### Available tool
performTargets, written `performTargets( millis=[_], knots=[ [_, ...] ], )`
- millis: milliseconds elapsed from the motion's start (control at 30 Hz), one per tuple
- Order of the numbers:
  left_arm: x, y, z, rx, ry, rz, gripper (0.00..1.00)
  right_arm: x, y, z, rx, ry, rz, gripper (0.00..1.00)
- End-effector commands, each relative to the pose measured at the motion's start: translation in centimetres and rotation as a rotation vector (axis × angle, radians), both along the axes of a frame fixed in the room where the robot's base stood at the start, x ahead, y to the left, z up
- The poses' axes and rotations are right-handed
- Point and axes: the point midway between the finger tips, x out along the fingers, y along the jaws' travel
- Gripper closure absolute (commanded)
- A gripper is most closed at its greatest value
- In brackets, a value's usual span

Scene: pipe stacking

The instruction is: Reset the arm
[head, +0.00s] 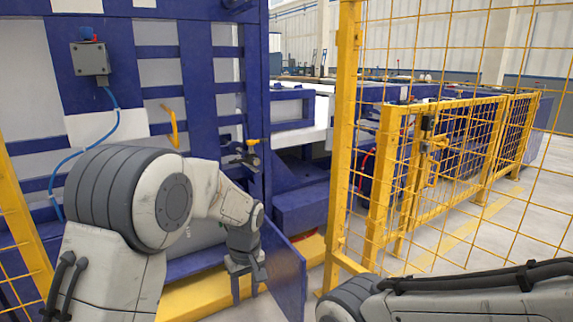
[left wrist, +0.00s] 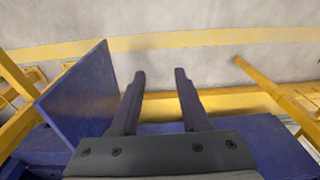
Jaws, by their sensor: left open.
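My left arm (head: 165,205) comes in from the left in the head view and bends down in front of the blue machine. Its left gripper (head: 248,290) points downward, with two dark fingers apart and nothing between them. In the left wrist view the left gripper (left wrist: 160,75) shows both fingers spread and empty, above a blue surface and a yellow beam. My right arm (head: 460,295) lies along the bottom right of the head view. Its gripper is out of the picture. No pipe can be made out in either view.
A blue machine frame (head: 155,52) stands close behind the left arm. A blue panel (head: 286,275) is just right of the left gripper and shows in the left wrist view (left wrist: 80,92). A yellow mesh fence (head: 455,150) fills the right side. Grey floor (head: 510,220) lies beyond it.

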Motion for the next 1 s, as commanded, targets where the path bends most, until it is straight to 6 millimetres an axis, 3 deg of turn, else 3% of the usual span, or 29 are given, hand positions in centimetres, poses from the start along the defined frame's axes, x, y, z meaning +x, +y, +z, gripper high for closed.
performTargets(
  millis=[33, 200, 733, 1000],
  knots=[
    [-1.8, 1.7, 0.5, -0.009, -0.015, -0.063, 0.54, 0.0, 0.0, 0.0, 0.0, 0.0, 0.0, 0.5],
    [-6.5, 4.9, 0.9, -0.019, -0.062, -0.265, 0.54, 0.0, 0.0, 0.0, 0.0, 0.0, 0.0, 0.5],
    [-16.0, 9.1, 0.2, 0.029, -0.151, -0.587, 0.54, 0.0, 0.0, 0.0, 0.0, 0.0, 0.0, 0.5],
    [-18.1, 4.0, 4.0, -0.007, -0.115, -0.754, 0.54, 0.0, 0.0, 2.2, 0.0, 0.0, 0.0, 0.5]
  ],
)
